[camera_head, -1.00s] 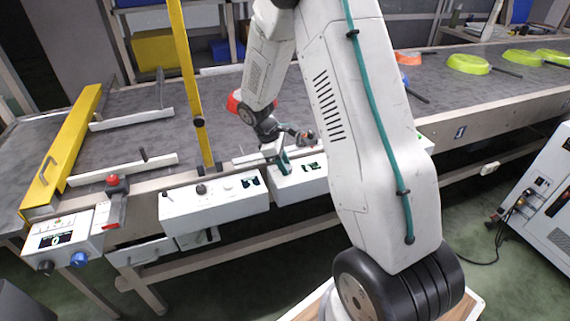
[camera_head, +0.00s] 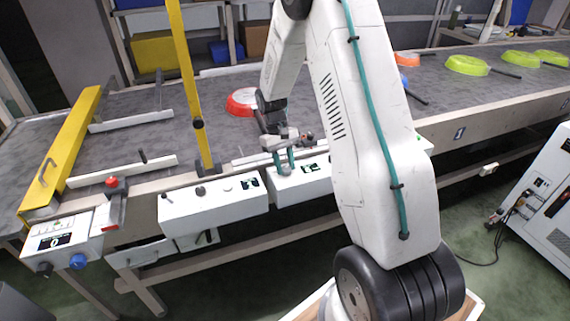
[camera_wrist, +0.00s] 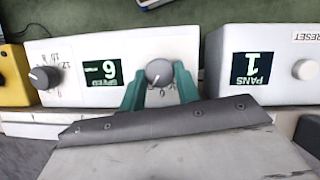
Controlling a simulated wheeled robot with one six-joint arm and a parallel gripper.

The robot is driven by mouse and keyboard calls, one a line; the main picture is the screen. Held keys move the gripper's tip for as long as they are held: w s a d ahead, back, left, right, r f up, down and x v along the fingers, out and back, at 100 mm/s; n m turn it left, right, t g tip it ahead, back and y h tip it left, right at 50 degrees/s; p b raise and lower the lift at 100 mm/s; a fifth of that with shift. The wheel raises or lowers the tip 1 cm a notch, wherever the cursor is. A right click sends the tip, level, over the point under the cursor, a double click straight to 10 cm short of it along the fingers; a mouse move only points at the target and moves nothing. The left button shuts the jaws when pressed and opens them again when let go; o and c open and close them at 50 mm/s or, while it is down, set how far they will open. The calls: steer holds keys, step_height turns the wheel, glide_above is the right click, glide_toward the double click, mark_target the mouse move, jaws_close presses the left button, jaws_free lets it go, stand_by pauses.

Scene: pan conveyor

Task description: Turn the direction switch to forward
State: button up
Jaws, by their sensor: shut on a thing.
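My gripper (camera_wrist: 160,92) has its teal fingers shut around a round grey knob (camera_wrist: 158,72) on a white control box (camera_wrist: 115,42). A pale pointer line shows on the knob; its small labels are not readable. A SPEED display (camera_wrist: 103,73), upside down in the wrist view, sits just left of the knob. A darker knob (camera_wrist: 44,77) is farther left on the same box, with a blurred label. I cannot tell from the labels which knob is the direction switch. In the head view my gripper (camera_head: 285,165) is at the left end of this box (camera_head: 300,182).
A second white box (camera_wrist: 262,65) with a PANS display and a white reset button stands alongside. Behind lies the grey conveyor (camera_head: 330,105) with a red pan (camera_head: 242,103), an orange pan (camera_head: 406,59) and green pans (camera_head: 467,65). A yellow post (camera_head: 190,85) stands near my arm.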

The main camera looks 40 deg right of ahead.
steer(key=shift+m+y, duration=0.3)
steer(key=shift+m, duration=0.8)
steer(key=shift+d, duration=0.1)
steer(key=o, duration=1)
steer(key=shift+r, duration=0.1)
steer(key=v, duration=0.7)
steer(key=shift+w+d+r, duration=0.1)
steer(key=shift+r, duration=0.15)
